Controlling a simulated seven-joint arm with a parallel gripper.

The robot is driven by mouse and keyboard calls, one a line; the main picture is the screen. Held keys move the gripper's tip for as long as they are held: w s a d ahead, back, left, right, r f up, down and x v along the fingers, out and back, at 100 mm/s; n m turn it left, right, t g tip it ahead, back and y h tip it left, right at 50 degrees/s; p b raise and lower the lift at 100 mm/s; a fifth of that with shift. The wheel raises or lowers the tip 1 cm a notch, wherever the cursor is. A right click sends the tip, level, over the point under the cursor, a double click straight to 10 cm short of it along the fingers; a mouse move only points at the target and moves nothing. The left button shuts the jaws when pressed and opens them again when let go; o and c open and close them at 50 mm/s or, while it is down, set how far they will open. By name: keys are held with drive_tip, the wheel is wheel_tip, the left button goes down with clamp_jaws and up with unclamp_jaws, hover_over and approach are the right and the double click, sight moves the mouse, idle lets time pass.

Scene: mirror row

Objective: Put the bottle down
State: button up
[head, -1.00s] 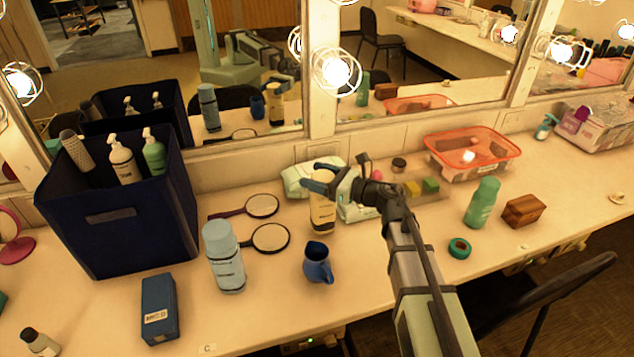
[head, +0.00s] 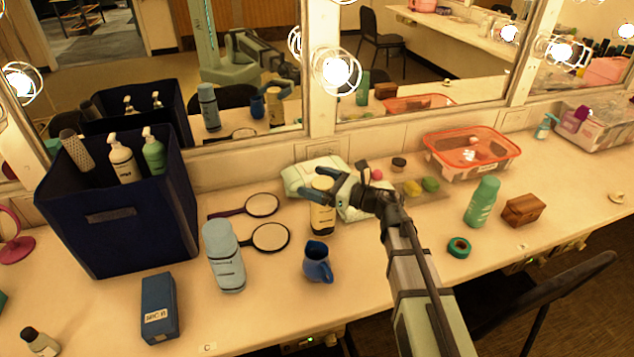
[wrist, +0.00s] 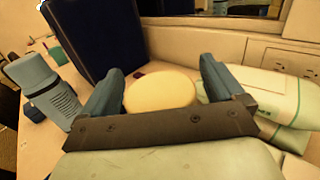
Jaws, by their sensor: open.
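A cream bottle (head: 322,218) with a dark base stands upright on the counter (head: 270,325), in front of a pale green-and-white packet. My gripper (head: 308,182) is at its upper part, with blue fingers spread on either side. In the wrist view the bottle's round cream top (wrist: 160,92) lies between the two open fingers (wrist: 160,72), with a visible gap at the left finger; contact at the right finger is unclear. The gripper hides part of the bottle's upper side in the head view.
A blue jug (head: 317,264) stands just in front of the bottle. Two hand mirrors (head: 270,237) and a light-blue bottle (head: 224,258) lie or stand to the left. The packet (head: 312,175) is close behind. A dark blue bin (head: 120,215) stands further left.

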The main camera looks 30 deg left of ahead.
drive_tip(key=shift+r, duration=0.1)
drive_tip(key=shift+d+r, duration=0.1)
drive_tip(key=shift+d, duration=0.1)
drive_tip(key=d, duration=1.1)
drive_tip(key=shift+d, duration=0.35)
